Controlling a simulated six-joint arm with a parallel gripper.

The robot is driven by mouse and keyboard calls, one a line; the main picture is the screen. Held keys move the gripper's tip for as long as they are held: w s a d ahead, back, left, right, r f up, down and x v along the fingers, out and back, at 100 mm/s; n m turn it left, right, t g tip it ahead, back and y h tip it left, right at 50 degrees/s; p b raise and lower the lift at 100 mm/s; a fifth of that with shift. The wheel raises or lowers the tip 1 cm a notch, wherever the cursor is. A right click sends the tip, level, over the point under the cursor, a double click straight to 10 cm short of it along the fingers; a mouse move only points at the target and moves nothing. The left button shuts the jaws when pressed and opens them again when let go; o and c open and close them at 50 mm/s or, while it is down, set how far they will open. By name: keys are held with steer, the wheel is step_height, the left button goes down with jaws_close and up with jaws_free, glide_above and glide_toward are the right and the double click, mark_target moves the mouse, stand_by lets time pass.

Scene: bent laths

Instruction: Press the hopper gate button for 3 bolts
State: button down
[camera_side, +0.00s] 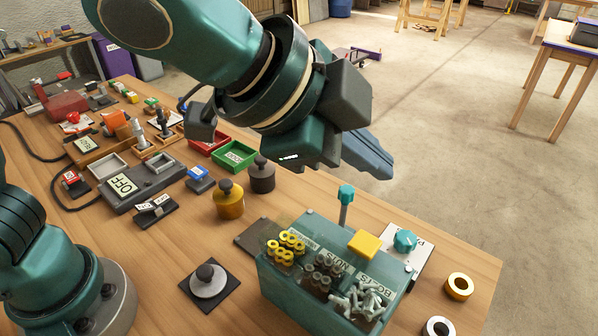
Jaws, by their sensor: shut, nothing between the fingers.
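The hopper (285,290) is a teal box with a clear top near the front edge of the bench. Its compartments hold brass rings (281,252), dark nuts (322,272) and, at the right, silver bolts (366,300) behind a label reading BOLTS. A yellow square block (364,243), which looks like the button, sits at the back right of the hopper. A teal-capped post (346,195) stands behind it. My gripper (384,170) is shut and empty, in the air above and behind the hopper, apart from the yellow block.
A teal knob (405,240) on a white plate is right of the hopper. A brass ring (459,286) and a steel ring (438,328) lie near the bench's right edge. Knobbed weights (229,200) and a disc on a dark plate (208,281) stand left. Trays and switches crowd the far left.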

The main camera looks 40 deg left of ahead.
steer(key=shift+f, duration=0.15)
glide_toward(369, 239)
steer(key=shift+w+d+f, duration=0.35)
steer(key=shift+w+f, duration=0.1)
steer(key=shift+w, duration=0.35)
steer(key=shift+w+d+f, duration=0.35)
steer(key=shift+w+f, duration=0.1)
steer(key=shift+w, duration=0.35)
steer(key=shift+w+d+f, duration=0.4)
steer(key=shift+w+f, duration=0.05)
steer(key=shift+w, duration=0.35)
steer(key=shift+f, duration=0.4)
steer(key=shift+f, duration=0.8)
stand_by(0.8)
steer(key=shift+r, duration=1.25)
steer(key=shift+r, duration=2.5)
